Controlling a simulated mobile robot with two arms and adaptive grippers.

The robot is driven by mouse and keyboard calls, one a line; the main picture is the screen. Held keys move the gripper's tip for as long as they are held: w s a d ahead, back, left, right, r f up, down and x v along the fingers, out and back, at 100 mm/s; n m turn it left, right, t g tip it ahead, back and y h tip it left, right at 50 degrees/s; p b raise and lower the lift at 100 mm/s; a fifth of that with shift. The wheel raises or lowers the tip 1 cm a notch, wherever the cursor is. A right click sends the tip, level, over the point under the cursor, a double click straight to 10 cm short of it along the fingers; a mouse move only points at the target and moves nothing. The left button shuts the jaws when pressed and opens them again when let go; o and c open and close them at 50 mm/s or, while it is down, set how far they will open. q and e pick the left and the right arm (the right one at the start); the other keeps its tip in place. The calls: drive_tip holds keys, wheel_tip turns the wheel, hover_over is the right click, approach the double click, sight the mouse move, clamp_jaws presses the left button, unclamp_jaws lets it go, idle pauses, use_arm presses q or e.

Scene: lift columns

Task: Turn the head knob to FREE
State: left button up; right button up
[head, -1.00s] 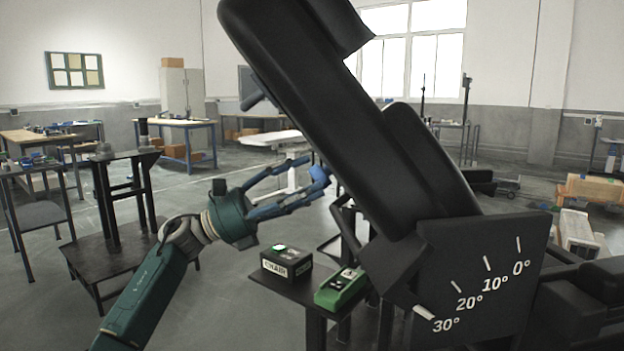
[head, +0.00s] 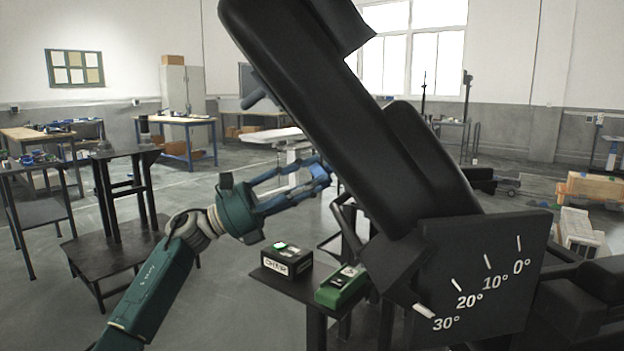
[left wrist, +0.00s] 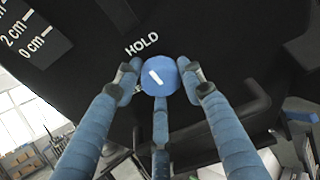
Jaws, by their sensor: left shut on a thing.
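The head knob (left wrist: 160,76) is a round blue knob with a white pointer line, on a dark panel in the left wrist view. The line slants from upper left to lower right. The word HOLD (left wrist: 142,43) is printed above and left of the knob. Another marking is mostly hidden behind the left finger. My left gripper (left wrist: 162,82) has its blue fingers closed around the knob. In the head view my left gripper (head: 322,173) reaches the near side of the black chair back (head: 350,130), and the knob is not clearly seen there. My right gripper is not in view.
A cm scale (left wrist: 25,35) is at the wrist view's upper left. The tilted chair has an angle plate (head: 485,290) with marks from 0° to 30°. A black CHAIR box (head: 287,262) and a green box (head: 342,287) stand on a small stand below my gripper.

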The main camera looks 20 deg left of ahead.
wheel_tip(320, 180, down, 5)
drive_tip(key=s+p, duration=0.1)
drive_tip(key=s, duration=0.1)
use_arm(q)
drive_tip(key=shift+w+d+f+n+g+h+b, duration=0.15)
drive_tip(key=shift+n+g+h+b, duration=0.55)
drive_tip(key=shift+n, duration=1.9)
drive_tip(key=shift+f+n+g+h+b, duration=0.15)
drive_tip(key=shift+n+g+h, duration=1.15)
drive_tip(key=shift+n, duration=1.3)
drive_tip(key=shift+w+d+f+n+g+h+b, duration=0.1)
drive_tip(key=shift+f+n+g+h+b, duration=0.2)
drive_tip(key=shift+n+g+h, duration=1.5)
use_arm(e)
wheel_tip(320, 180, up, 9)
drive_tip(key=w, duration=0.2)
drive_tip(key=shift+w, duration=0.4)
use_arm(q)
drive_tip(key=shift+n+t+y, duration=0.6)
drive_tip(key=shift+n+y, duration=0.4)
drive_tip(key=shift+y, duration=0.1)
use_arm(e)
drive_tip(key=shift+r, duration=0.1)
